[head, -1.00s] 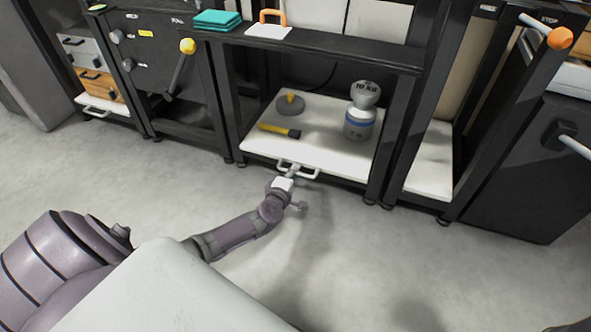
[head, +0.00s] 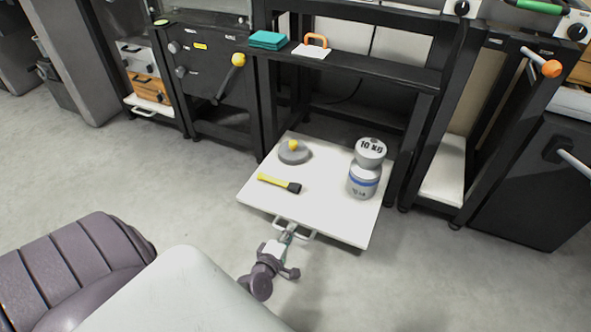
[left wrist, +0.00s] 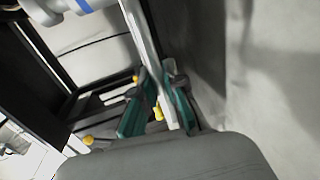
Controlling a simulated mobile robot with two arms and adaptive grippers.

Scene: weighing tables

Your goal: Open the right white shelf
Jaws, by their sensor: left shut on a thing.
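A white shelf (head: 325,208) stands pulled out of the black frame in the middle of the head view, jutting over the floor. My left gripper (head: 287,233) is shut on the white handle (head: 306,237) at its front edge. In the left wrist view the teal-padded fingers of my left gripper (left wrist: 158,108) close around a pale bar, the handle or shelf edge. On the shelf are a 10 kg weight (head: 364,172), a grey disc with a yellow knob (head: 293,152) and a yellow-and-black tool (head: 278,184). My right gripper is out of view.
Another white shelf (head: 443,186) sits low inside the black frame at the right. A low white shelf (head: 152,106) is at the far left under drawers. Teal cloths (head: 268,40) and an orange-handled white item (head: 313,48) lie on the upper ledge. Grey floor is open in front.

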